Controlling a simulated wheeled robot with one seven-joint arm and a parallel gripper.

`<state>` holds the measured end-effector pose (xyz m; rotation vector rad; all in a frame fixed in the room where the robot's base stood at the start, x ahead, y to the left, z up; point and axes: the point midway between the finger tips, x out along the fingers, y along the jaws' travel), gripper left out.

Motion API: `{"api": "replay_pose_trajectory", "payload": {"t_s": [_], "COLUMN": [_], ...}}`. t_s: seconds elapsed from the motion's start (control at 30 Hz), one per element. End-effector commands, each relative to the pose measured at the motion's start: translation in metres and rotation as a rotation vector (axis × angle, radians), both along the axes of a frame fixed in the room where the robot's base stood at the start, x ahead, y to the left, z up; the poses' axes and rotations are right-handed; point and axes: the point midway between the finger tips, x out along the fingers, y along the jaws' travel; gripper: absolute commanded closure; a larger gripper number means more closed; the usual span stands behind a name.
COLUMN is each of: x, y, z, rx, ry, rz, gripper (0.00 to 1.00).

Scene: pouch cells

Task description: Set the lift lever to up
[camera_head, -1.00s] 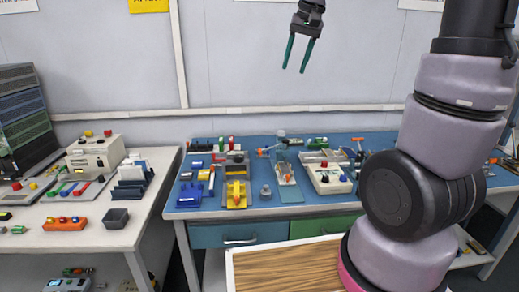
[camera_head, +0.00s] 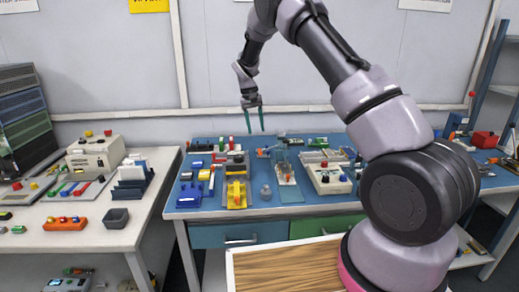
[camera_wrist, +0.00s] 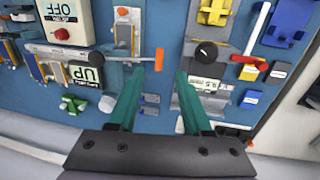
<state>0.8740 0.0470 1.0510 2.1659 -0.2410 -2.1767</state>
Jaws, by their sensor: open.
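My gripper (camera_head: 255,132) is open and empty, pointing down above the back of the blue bench. In the wrist view its two green fingers (camera_wrist: 160,72) appear on either side of an orange lever handle (camera_wrist: 159,60); the handle is not between closed jaws, and I cannot tell the height gap. The handle sits at the end of a thin grey rod. Left of it is a small display (camera_wrist: 87,75) with large letters that seem to be seen upside down, so its reading is uncertain. In the head view the orange handle (camera_head: 263,152) shows just below the fingers.
A yellow fixture (camera_head: 237,192) stands on the bench left of the lever. A device with a black knob (camera_wrist: 206,50) is close to the right finger. A box with a red button (camera_wrist: 62,25) is at upper left. Small coloured parts lie around; the wall stands behind.

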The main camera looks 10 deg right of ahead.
Motion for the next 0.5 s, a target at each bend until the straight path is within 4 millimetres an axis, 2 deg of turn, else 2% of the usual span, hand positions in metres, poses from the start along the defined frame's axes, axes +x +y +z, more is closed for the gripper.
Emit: {"api": "replay_pose_trajectory", "payload": {"t_s": [0.3, 0.5], "x": [-0.002, -0.002], "y": [-0.009, -0.014], "z": [-0.058, -0.086], "rx": [0.0, 0.001], "ry": [0.004, 0.002], "rz": [-0.002, -0.001], "gripper": [0.51, 0.51]}}
